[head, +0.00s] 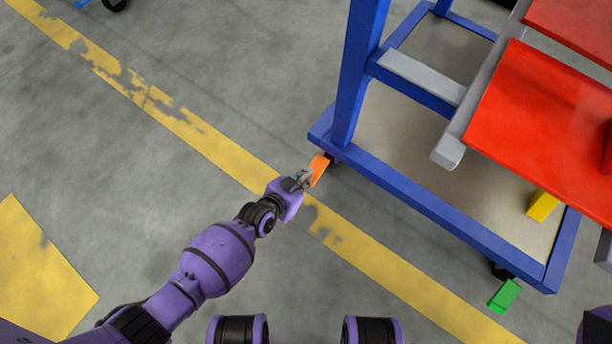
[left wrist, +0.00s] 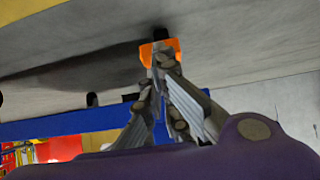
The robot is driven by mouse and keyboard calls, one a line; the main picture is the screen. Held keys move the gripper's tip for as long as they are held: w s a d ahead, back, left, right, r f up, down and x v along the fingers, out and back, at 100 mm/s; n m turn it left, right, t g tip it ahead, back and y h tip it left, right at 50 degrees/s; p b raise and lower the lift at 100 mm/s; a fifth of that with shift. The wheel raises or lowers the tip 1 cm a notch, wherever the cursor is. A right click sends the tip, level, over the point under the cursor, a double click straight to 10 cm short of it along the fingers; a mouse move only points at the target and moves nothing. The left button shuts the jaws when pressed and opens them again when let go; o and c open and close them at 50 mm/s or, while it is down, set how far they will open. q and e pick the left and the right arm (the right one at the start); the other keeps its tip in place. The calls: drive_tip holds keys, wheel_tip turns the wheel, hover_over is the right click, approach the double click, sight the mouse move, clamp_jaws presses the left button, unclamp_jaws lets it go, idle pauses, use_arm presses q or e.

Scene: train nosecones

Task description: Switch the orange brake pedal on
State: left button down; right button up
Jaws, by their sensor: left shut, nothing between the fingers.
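The orange brake pedal (head: 318,169) sits low at the near left corner of the blue cart frame (head: 405,188), by a dark caster. My left gripper (head: 304,178) is shut and empty, with its fingertips right at the pedal in the head view. In the left wrist view the orange pedal (left wrist: 150,53) shows just beyond the closed fingertips (left wrist: 160,58), partly hidden by them. I cannot tell whether they touch it. My right gripper is not in view.
A green pedal (head: 504,296) is at the cart's other near corner. A yellow block (head: 542,205) lies on the cart's lower shelf, and red panels (head: 545,120) overhang it.

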use_arm(q)
drive_tip(key=shift+f+b, duration=0.35)
drive_tip(key=shift+f, duration=0.35)
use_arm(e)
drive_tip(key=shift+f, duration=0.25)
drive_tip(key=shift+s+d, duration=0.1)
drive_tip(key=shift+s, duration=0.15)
use_arm(q)
drive_tip(key=shift+s+r, duration=0.1)
drive_tip(key=f+p+v, duration=0.1)
drive_tip(key=p+v, duration=0.6)
drive_tip(key=v, duration=0.6)
drive_tip(key=shift+s+a+f, duration=0.25)
drive_tip(key=shift+s+a, duration=0.1)
drive_tip(key=shift+s, duration=0.05)
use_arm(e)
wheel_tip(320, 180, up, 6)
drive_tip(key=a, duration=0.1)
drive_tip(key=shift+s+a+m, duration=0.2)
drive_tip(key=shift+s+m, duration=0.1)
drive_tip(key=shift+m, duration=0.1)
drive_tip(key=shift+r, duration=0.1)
